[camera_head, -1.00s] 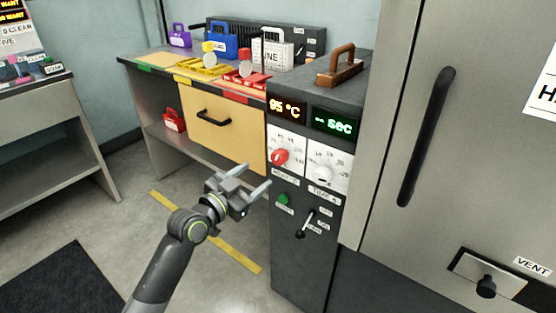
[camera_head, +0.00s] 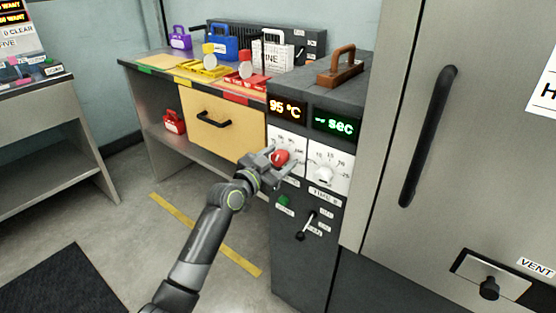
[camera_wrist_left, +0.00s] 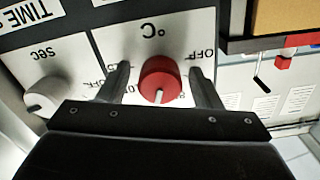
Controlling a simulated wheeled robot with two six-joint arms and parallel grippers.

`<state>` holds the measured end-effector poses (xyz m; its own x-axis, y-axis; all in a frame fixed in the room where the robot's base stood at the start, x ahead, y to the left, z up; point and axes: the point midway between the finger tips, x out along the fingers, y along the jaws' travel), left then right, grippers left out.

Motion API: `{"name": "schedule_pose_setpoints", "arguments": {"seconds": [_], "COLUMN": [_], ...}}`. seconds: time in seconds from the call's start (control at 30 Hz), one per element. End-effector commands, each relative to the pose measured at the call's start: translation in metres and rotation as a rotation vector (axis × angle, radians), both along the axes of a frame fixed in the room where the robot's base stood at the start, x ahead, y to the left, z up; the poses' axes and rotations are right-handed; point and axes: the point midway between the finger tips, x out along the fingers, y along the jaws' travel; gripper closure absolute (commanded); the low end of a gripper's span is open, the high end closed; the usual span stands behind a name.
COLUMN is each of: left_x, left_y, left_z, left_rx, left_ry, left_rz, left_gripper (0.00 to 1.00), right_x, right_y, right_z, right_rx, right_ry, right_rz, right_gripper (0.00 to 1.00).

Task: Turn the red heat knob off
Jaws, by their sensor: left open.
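The red heat knob (camera_head: 280,157) is on the white dial plate of the dark control column, below an orange display reading 95 °C. In the left wrist view the red knob (camera_wrist_left: 160,80) shows a white pointer mark, and the dial is seen upside down with an OFF label (camera_wrist_left: 197,54) to the right of the knob. My left gripper (camera_head: 282,160) is open at the dial, with one finger on each side of the knob. In the left wrist view gaps show between both fingers and the knob. My right gripper is not seen.
A white timer knob (camera_head: 324,174) sits just right of the heat knob. Below are a green button (camera_head: 285,200) and a black lever (camera_head: 304,225). A yellow drawer (camera_head: 215,128) is to the left. A steel door with a black handle (camera_head: 428,135) stands to the right.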

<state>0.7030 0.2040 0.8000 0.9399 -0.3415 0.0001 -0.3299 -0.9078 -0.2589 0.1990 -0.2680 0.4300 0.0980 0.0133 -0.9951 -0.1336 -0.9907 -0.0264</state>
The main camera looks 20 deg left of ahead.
Motion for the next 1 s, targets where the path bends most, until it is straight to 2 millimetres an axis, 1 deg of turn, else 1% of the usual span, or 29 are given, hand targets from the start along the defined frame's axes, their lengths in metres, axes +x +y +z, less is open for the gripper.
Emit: {"name": "schedule_pose_setpoints", "arguments": {"seconds": [0.03, 0.3, 0.37, 0.57, 0.73, 0.77, 0.8, 1.0], "left_x": [0.000, 0.000, 0.000, 0.000, 0.000, 0.000, 0.000, -0.001], "left_y": [0.000, 0.000, 0.000, 0.000, 0.000, 0.000, 0.000, 0.000], "left_z": [0.000, 0.000, 0.000, 0.000, 0.000, 0.000, 0.000, 0.001], "left_rx": [0.000, 0.000, 0.000, -0.012, -0.063, -0.078, -0.099, -0.246], "left_ry": [0.000, 0.000, 0.001, 0.005, 0.025, 0.031, 0.038, 0.093], "left_rz": [0.000, 0.000, 0.000, 0.000, 0.001, 0.001, 0.001, 0.001], "left_gripper": [0.44, 0.79, 0.86, 0.86, 0.86, 0.86, 0.86, 0.86], "right_x": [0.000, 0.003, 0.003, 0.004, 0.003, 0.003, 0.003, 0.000], "right_y": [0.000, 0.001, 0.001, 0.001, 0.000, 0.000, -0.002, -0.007], "right_z": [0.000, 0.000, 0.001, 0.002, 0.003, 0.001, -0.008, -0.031], "right_rx": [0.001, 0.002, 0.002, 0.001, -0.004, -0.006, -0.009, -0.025], "right_ry": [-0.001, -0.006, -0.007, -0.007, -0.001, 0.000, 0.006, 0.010], "right_rz": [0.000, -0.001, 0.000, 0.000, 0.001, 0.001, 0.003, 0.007], "right_gripper": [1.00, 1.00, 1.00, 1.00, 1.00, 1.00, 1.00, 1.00]}}
